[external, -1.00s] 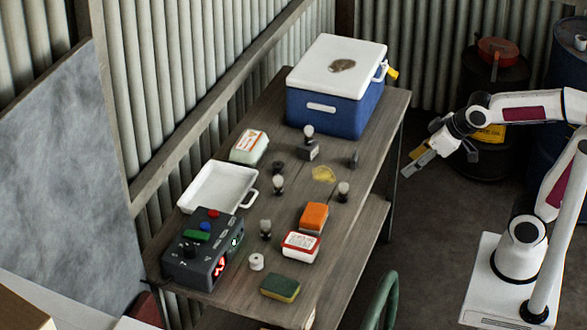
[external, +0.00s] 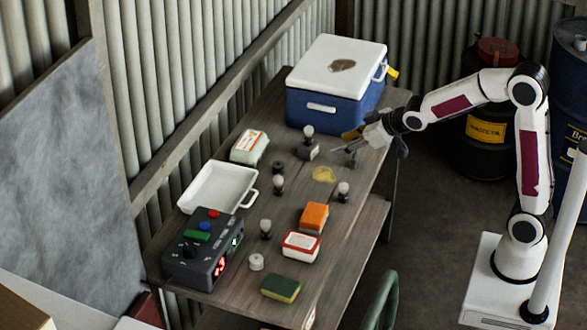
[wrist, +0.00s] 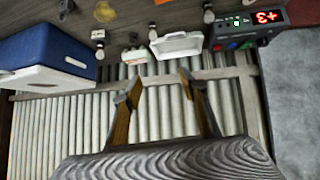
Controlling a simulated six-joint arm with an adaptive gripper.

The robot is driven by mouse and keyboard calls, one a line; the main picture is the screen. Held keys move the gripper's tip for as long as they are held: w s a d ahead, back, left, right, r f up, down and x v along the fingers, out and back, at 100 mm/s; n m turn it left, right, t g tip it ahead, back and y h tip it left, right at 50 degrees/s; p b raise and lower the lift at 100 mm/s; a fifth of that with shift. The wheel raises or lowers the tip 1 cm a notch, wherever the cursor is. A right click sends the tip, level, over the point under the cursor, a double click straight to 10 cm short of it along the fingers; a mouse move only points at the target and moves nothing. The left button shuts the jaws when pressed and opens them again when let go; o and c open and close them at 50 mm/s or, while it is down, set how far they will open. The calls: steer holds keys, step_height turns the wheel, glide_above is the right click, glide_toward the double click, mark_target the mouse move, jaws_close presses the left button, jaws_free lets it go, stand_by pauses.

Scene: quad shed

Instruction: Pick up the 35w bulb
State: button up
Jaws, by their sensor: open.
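Several small bulbs with dark bases are on the wooden table: one on a dark block (external: 308,133) in front of the cooler, one left of centre (external: 278,184), one nearer the front (external: 265,227) and one at the right (external: 343,190). No wattage is readable, so I cannot tell which is the 35w bulb. Some bulbs also show along the top of the wrist view, one near the cooler (wrist: 98,36) and one by the tray (wrist: 152,33). My gripper (external: 350,142) is open and empty over the table's right side, right of the block bulb. Its fingers (wrist: 160,90) are spread.
A blue cooler (external: 335,112) stands at the back. A white tray (external: 250,205), white carton (external: 249,146), dark device with red digits (external: 190,262), orange sponge (external: 313,217), red-white container (external: 300,246), yellow patch (external: 323,174) and green sponge (external: 281,287) share the table (external: 225,297).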

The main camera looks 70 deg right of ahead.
steer(key=w+d+f+t, duration=0.2)
steer(key=w+d+f, duration=0.3)
steer(key=w+f, duration=0.55)
steer(key=t+y, duration=0.2)
glide_toward(278, 178)
steer(key=shift+w+d+f, duration=0.3)
steer(key=shift+w+f, duration=0.3)
steer(key=shift+w+d+f, duration=0.3)
steer(key=shift+w+f, duration=0.25)
steer(key=shift+w, duration=0.1)
steer(key=shift+x, duration=1.35)
steer(key=shift+x, duration=2.55)
steer(key=shift+a, duration=0.15)
steer(key=c, duration=1.2)
